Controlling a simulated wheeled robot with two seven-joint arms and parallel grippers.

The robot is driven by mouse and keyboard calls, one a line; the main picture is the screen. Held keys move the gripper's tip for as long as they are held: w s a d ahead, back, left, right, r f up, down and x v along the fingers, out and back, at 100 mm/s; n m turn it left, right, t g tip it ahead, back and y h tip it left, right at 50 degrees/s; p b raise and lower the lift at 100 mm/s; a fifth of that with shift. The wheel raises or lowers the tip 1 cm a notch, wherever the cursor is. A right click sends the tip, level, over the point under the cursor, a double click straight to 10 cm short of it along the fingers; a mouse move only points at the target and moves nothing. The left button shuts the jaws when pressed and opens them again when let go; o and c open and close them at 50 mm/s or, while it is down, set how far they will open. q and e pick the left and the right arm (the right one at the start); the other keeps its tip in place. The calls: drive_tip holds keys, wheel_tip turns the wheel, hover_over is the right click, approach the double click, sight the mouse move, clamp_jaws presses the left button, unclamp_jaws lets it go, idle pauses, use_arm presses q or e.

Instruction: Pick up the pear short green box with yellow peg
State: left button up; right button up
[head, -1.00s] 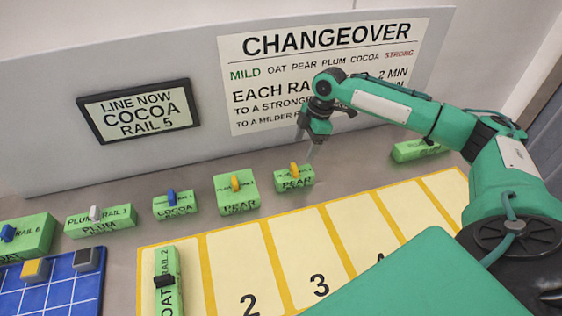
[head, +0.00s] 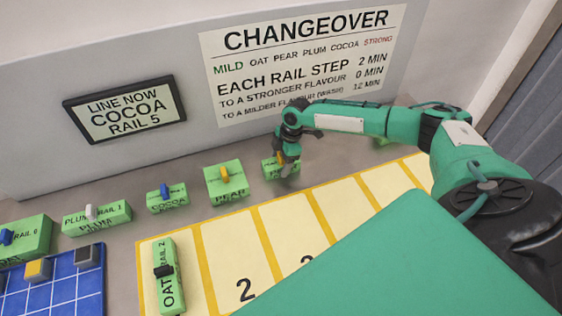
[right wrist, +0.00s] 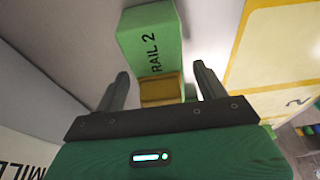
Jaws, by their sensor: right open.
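The short green pear box (head: 270,172) stands on the grey surface, partly hidden behind my right gripper (head: 287,166). In the right wrist view the green box (right wrist: 152,45) reads RAIL 2. Its yellow peg (right wrist: 160,91) shows between the two fingers of my right gripper (right wrist: 163,82). The fingers are open, one on each side of the peg, with gaps visible. A taller green pear box (head: 226,187), also with a yellow peg, stands just to the left. My left gripper is not in view.
Other green boxes stand left: cocoa (head: 167,200), plum (head: 97,219) and rail 6 (head: 28,238). The oat box (head: 167,285) lies on the yellow-edged numbered mat (head: 222,245). A blue grid tray (head: 62,292) is at lower left. A back panel (head: 40,165) rises behind.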

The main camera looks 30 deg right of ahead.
drive_tip(key=shift+a+f, duration=0.15)
drive_tip(key=shift+f, duration=0.45)
drive_tip(key=c, duration=1.1)
drive_tip(key=shift+r, duration=0.1)
